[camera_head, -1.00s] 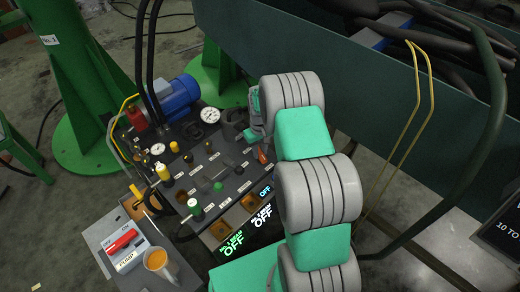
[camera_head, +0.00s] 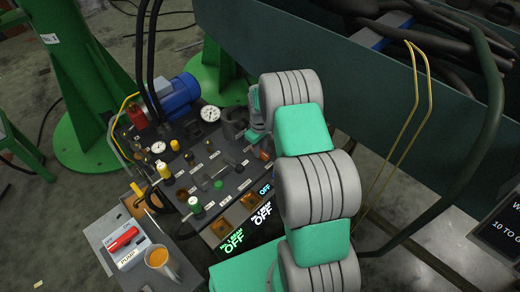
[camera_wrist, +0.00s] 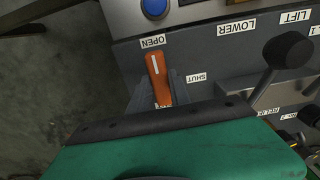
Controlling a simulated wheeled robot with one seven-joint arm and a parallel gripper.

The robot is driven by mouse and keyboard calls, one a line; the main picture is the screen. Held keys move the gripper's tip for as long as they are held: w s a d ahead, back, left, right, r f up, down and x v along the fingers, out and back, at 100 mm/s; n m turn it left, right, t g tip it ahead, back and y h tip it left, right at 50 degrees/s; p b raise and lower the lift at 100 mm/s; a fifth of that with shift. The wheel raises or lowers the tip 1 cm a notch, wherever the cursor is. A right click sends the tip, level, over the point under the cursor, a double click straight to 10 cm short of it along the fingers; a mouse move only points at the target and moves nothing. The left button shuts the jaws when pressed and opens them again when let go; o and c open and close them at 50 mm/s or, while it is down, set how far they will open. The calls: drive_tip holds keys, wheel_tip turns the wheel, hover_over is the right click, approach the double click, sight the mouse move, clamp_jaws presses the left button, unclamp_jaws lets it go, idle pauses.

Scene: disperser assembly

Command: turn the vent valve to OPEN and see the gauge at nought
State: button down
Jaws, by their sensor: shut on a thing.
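The vent valve's orange handle (camera_wrist: 157,72) is in the wrist view, its white line pointing towards the OPEN label (camera_wrist: 152,41). The SHUT label (camera_wrist: 196,77) is to its right. My gripper (camera_wrist: 161,92) is shut on the handle, a grey finger on each side. The green gripper body hides the handle's lower part. In the head view my arm hides most of the valve; a bit of the orange handle (camera_head: 264,155) shows. A large white gauge (camera_head: 210,114) and a smaller one (camera_head: 158,147) stand on the panel; their needles are too small to read.
Dark levers, one with a black ball knob (camera_wrist: 288,50), stand right of the valve in the wrist view. A pump switch box with a red handle (camera_head: 122,239) and an orange-filled mug (camera_head: 160,260) are at the lower left. A blue motor (camera_head: 175,95) stands behind the panel.

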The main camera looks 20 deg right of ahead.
drive_tip(key=c, duration=1.2)
unclamp_jaws()
drive_tip(key=shift+r, duration=0.1)
wheel_tip(320, 180, up, 8)
drive_tip(key=shift+f+p, duration=0.15)
drive_tip(key=shift+p, duration=1)
